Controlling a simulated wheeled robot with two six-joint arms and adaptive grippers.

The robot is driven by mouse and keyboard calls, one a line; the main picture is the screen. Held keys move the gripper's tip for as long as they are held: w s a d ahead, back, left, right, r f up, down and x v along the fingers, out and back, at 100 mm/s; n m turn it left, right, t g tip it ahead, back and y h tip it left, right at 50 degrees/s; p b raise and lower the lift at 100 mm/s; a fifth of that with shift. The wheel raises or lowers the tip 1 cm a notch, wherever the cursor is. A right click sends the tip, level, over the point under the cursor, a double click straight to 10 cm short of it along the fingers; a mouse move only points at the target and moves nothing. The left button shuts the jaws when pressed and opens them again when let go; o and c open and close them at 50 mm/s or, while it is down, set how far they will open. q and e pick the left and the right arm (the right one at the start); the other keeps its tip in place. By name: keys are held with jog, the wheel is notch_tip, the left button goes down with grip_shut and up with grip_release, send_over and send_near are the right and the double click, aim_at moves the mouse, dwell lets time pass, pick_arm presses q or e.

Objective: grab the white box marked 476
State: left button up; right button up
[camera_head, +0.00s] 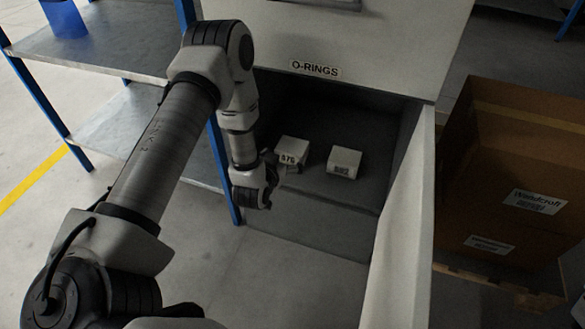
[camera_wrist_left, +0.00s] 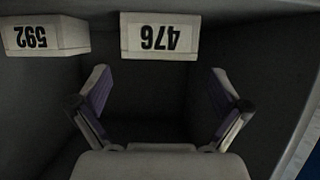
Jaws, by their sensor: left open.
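The white box marked 476 (camera_head: 293,149) sits in the dark bin under the O-RINGS label, partly behind my left gripper in the head view. In the left wrist view, the 476 box (camera_wrist_left: 158,34) is upside down at the top middle. My left gripper (camera_head: 267,180) is just in front and left of the box. Its two fingers are spread wide with nothing between them in the left wrist view (camera_wrist_left: 160,88). The box lies beyond the fingertips, roughly centred between them, apart from both. My right gripper is not in view.
A second white box marked 592 (camera_head: 345,161) sits to the right of the 476 box in the head view. The bin has a pale right side wall (camera_head: 402,230). A blue-posted shelf (camera_head: 110,115) stands left, and cardboard boxes (camera_head: 520,180) stand right.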

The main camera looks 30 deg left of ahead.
aim_at(291, 148)
pick_arm(q)
jog(key=b+x, duration=0.2)
jog(key=x, duration=0.1)
jog(key=b+x, duration=0.2)
jog(key=x, duration=0.2)
jog(key=shift+w+r, duration=0.15)
jog(key=shift+w, duration=0.2)
jog(key=shift+a+r, duration=0.1)
jog(key=shift+r, duration=0.05)
jog(key=c, duration=1.1)
